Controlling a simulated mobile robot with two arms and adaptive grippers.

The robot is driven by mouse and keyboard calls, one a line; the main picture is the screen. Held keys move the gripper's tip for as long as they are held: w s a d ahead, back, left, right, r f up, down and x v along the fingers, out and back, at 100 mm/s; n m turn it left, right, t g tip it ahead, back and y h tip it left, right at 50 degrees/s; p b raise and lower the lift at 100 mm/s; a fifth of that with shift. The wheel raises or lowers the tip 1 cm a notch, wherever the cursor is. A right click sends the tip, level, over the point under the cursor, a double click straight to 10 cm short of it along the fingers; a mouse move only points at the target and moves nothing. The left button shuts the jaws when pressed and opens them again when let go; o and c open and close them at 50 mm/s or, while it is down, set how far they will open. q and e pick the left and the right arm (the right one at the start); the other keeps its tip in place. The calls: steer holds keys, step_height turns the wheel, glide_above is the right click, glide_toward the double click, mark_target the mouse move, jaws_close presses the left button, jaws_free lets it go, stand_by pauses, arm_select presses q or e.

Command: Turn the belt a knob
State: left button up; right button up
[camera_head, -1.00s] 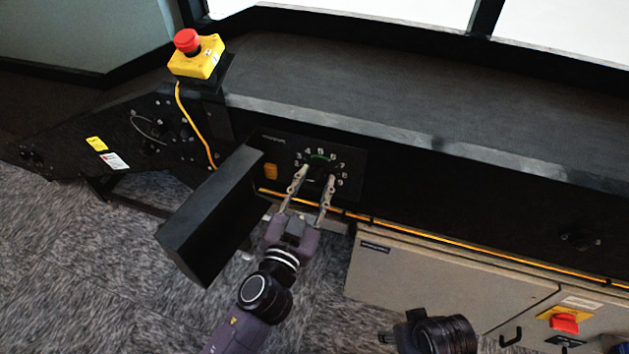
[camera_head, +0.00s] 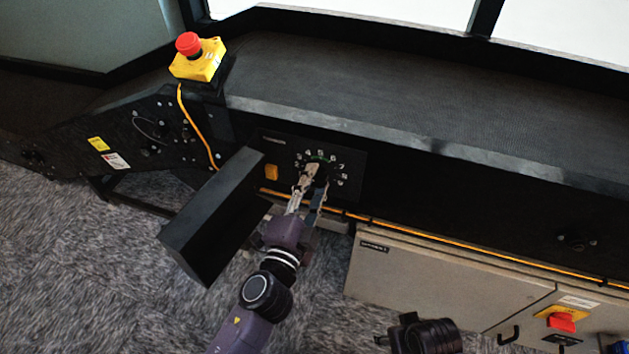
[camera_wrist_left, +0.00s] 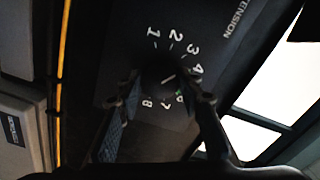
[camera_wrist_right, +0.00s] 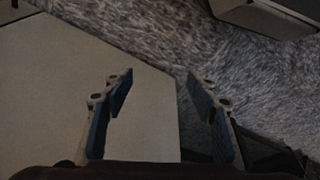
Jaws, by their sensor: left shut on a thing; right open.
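The dark round knob (camera_wrist_left: 158,76) sits on a black panel (camera_head: 350,160) on the conveyor's side, ringed by white numbers. In the left wrist view a short white line on the knob points roughly toward the 4 and the number beside it, near a green mark. My left gripper (camera_head: 315,174) is shut on the knob, one finger on each side. The fingers partly cover the knob in the head view. My right gripper (camera_wrist_right: 160,88) is open and empty in its wrist view, over a pale surface and carpet.
A black box-like guard (camera_head: 210,215) juts out left of my left gripper. A yellow emergency-stop box (camera_head: 197,62) with a red button stands above left. A beige cabinet (camera_head: 430,285) with a red switch (camera_head: 561,322) lies below right. An orange strip runs under the panel.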

arm_select(q)
steer(key=shift+m, duration=2.4)
arm_select(e)
steer(key=shift+s+f, duration=0.25)
steer(key=shift+f, duration=0.3)
steer(key=shift+s+f, duration=0.2)
steer(key=shift+f, duration=0.5)
arm_select(q)
steer(key=o, duration=1.2)
steer(key=shift+c, duration=0.2)
steer(key=shift+s, duration=0.15)
steer(key=v, duration=0.7)
steer(key=shift+s, duration=0.1)
